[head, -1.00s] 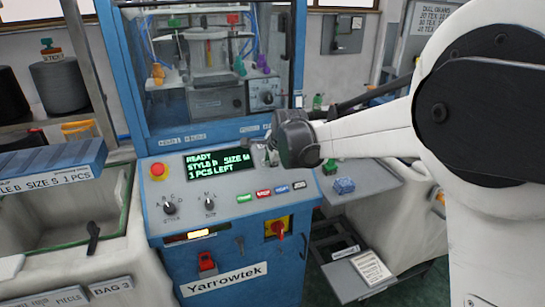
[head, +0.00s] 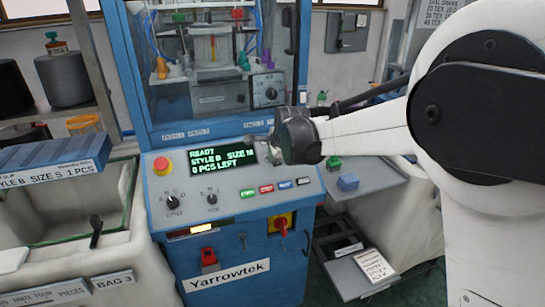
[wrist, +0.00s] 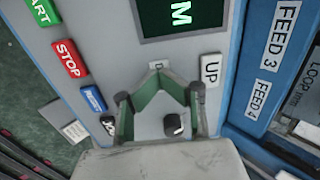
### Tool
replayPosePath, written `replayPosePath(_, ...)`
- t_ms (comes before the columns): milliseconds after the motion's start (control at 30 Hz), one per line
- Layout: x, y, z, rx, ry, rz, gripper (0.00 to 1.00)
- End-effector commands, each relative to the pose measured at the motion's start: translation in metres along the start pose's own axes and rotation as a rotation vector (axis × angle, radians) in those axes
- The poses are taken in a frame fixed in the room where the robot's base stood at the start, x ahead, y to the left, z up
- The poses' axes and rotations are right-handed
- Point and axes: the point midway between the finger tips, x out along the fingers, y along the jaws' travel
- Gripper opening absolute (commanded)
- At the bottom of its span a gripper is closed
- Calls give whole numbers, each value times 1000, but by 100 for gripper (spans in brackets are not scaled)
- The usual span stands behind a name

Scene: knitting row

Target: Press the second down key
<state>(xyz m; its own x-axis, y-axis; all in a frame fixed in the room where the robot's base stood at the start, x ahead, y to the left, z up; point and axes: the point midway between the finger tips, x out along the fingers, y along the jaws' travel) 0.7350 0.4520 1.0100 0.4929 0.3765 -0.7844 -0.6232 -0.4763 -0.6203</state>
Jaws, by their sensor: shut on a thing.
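My gripper (wrist: 160,79) is low over the sloping control panel (wrist: 110,30). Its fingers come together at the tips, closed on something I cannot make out. In the head view my wrist (head: 297,136) covers this part of the panel. The green-lettered display (head: 221,160) reads READY, STYLE B, SIZE M, 0 PCS LEFT.
A dark stub (wrist: 173,124) shows between the fingers. START (wrist: 44,12), STOP (wrist: 70,58) and a blue key (wrist: 93,99) lie in a row to the left. A red stop button (head: 162,166) and two rotary knobs (head: 173,201) are left on the panel.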

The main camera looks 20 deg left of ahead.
Motion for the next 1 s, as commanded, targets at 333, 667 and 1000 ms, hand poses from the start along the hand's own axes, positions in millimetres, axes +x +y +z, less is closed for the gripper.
replayPosePath(333, -56, 0, -3, 3, 2, -2, 0)
replayPosePath(667, -112, 1, -3, 3, 3, -2, 0)
replayPosePath(1000, -139, 1, -3, 3, 3, -2, 0)
